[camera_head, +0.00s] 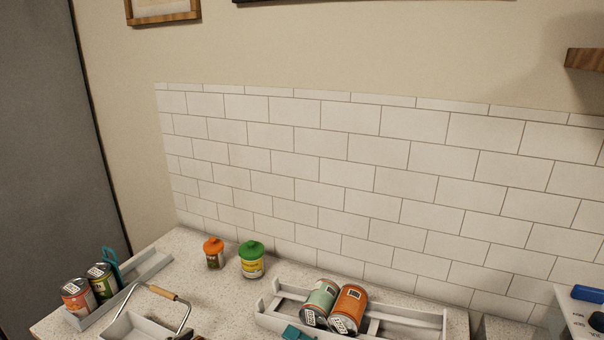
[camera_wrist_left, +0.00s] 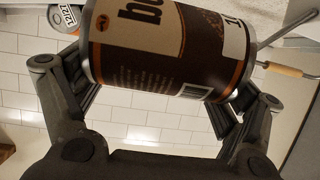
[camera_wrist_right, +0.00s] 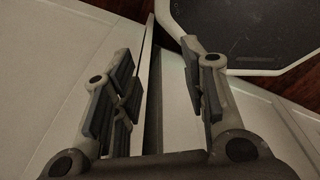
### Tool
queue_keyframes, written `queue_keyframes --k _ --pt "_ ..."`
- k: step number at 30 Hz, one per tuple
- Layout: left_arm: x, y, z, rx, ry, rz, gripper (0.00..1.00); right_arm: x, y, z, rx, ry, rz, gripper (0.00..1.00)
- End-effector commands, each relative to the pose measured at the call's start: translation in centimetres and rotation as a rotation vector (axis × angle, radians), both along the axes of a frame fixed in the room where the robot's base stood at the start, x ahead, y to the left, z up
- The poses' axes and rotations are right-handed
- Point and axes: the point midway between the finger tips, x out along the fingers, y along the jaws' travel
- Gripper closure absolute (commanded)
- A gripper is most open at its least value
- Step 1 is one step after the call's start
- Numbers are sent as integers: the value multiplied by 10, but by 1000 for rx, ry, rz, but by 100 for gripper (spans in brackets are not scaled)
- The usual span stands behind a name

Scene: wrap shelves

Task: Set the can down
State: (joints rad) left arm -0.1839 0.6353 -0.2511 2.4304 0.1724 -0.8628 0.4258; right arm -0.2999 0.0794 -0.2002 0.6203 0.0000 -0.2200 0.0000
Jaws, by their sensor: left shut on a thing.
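A dark brown can with a cream label band (camera_wrist_left: 165,48) fills the upper middle of the left wrist view. My left gripper (camera_wrist_left: 160,92) is shut on it, with one finger on each side. The can's far end is cut off by the frame's top edge, and what lies beneath it cannot be told. My right gripper (camera_wrist_right: 158,80) is open and empty, its fingers apart above a pale panelled surface. Neither gripper shows clearly in the head view.
On the speckled counter (camera_head: 205,285) stand an orange-lidded jar (camera_head: 213,256) and a green-lidded jar (camera_head: 252,265). A grey tray (camera_head: 268,318) holds two leaning cans (camera_head: 335,305). Another tray (camera_head: 150,268) at left holds two cans. A wooden-handled carrier (camera_head: 163,292) stands between the trays.

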Motion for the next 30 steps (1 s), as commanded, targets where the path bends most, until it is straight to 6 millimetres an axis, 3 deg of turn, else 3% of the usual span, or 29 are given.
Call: queue_keyframes --k 9,18,24,30 --pt "44 11 68 -9 -17 178 49 0 0 -8 0 0 0 60" --pt "54 15 120 -6 -11 300 49 0 0 -13 0 0 0 60" --pt "53 15 134 -4 -6 330 49 0 0 -14 -1 1 0 60" --pt "53 15 135 -4 -3 334 49 0 -1 -14 -1 0 0 60"
